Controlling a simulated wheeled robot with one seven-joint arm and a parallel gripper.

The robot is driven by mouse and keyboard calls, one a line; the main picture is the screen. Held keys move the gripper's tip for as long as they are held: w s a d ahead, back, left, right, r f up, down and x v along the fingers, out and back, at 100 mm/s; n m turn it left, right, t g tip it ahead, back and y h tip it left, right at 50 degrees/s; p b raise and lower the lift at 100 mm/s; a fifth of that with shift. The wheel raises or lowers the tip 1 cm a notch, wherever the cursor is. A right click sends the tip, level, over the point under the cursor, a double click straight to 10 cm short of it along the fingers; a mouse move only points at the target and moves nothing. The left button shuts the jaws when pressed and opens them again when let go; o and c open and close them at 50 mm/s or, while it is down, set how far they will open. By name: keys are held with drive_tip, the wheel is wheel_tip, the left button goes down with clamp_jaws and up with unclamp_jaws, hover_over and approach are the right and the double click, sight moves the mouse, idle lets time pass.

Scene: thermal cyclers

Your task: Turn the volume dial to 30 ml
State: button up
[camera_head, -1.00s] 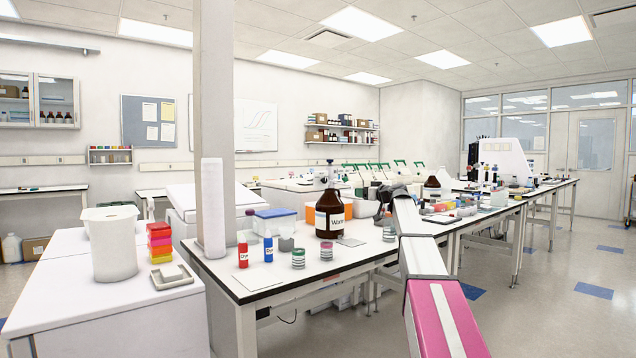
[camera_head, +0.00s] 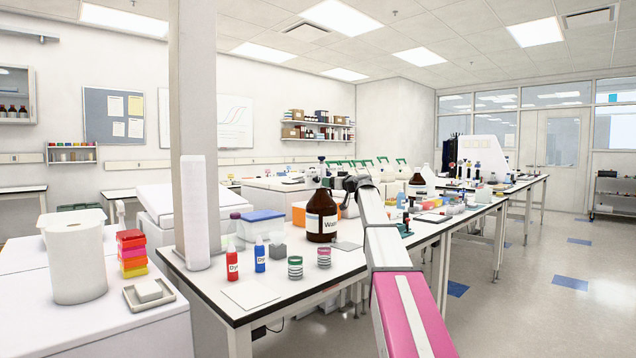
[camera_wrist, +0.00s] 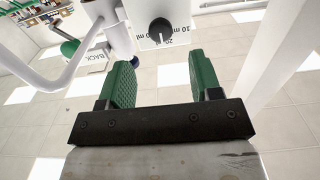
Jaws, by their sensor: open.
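The volume dial (camera_wrist: 160,30) is a round black knob on a white panel at the top of the wrist view. Upside-down "ml" labels are printed beside it, partly cropped; its exact setting is hard to read. My gripper (camera_wrist: 160,72) has two green fingers, open and apart, with nothing between them. The dial shows just beyond the fingertips, roughly between them, with no visible contact. In the head view, a brown bottle (camera_head: 321,216) with a white label has a dispenser top (camera_head: 322,172). My gripper (camera_head: 355,183) is small there, close to the right of that top.
Red (camera_head: 232,264) and blue (camera_head: 260,257) dye bottles and two striped jars stand on the bench front. An orange container (camera_head: 300,215) and a blue-lidded box (camera_head: 262,224) are beside the brown bottle. A grey pillar (camera_head: 195,100) rises at the left. Floor is clear at right.

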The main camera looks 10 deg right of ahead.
sight(318, 180)
drive_tip(key=x, duration=0.8)
drive_tip(key=shift+s, duration=0.1)
drive_tip(key=c, duration=0.9)
